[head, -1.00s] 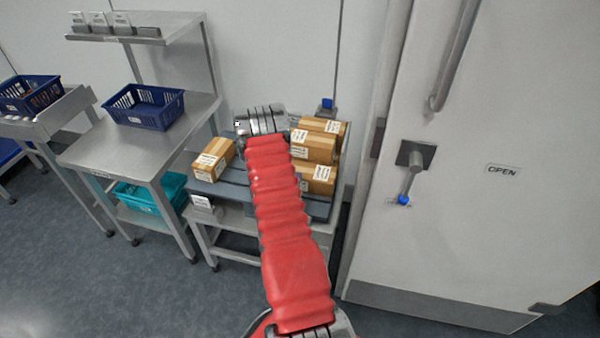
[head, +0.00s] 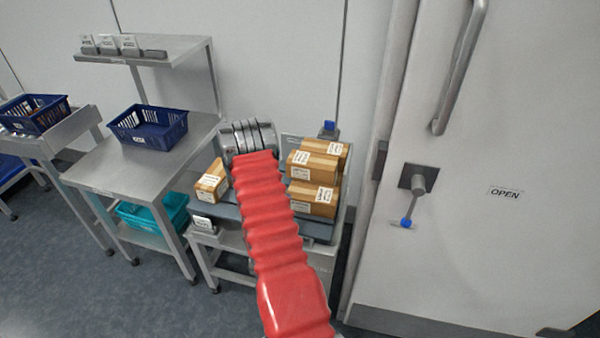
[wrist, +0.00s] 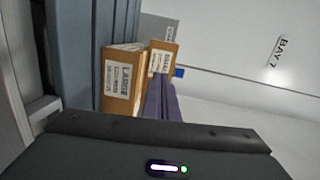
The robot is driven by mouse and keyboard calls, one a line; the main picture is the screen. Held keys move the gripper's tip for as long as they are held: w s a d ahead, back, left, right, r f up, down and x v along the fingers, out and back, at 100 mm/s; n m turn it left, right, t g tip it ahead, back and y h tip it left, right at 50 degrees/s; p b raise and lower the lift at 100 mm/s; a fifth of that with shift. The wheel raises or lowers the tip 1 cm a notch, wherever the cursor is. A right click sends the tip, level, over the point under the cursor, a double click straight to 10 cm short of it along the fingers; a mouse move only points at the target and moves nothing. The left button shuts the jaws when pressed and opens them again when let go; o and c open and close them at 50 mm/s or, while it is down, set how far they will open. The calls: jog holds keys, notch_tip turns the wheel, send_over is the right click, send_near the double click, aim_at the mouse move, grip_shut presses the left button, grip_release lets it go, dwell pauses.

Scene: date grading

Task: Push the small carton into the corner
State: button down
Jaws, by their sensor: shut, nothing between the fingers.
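A single carton (head: 211,181), which I take to be the small one, sits at the left end of the grey deck (head: 229,211) in the head view; its label is unreadable. Several other cartons (head: 314,197) are stacked on the right of the deck. In the wrist view, my gripper's fingers (wrist: 161,99) are shut and empty, seemingly close to a carton labelled LARGE (wrist: 123,80); contact cannot be told. Another carton (wrist: 162,58) stands behind it.
A steel table (head: 92,176) with a blue basket (head: 148,127) stands at the left, a teal bin (head: 152,211) below it. A raised plate (head: 293,142) backs the deck. A white door (head: 480,240) with a handle is at the right.

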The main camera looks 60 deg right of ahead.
jog(key=w+a+r+n+t+y, duration=0.4)
jog(key=w+a+r+n+y, duration=0.55)
jog(key=w+a+r, duration=0.65)
jog(key=s+a+r+n+y, duration=0.1)
jog(key=a+r+n+y, duration=0.1)
jog(key=a+r+n, duration=0.45)
jog(key=s+a+r+n+y, duration=0.2)
jog(key=a+r, duration=0.1)
jog(key=a, duration=0.6)
jog(key=s+a+r+n+g, duration=0.1)
jog(key=s+a+r+n, duration=0.1)
jog(key=s+a+n, duration=0.2)
jog(key=s+a+r+n+g+y, duration=0.1)
jog(key=s+a+n, duration=0.3)
jog(key=s, duration=0.7)
jog(key=s+a+r+n+g+y, duration=0.1)
jog(key=s+a+r+n+g, duration=0.1)
jog(key=s+a+n, duration=0.3)
jog(key=s+a+r, duration=0.1)
jog(key=s, duration=0.2)
jog(key=shift+s+a+r+g, duration=0.25)
jog(key=shift+a+r+g, duration=0.05)
jog(key=shift+r+g, duration=0.1)
jog(key=shift+y, duration=0.25)
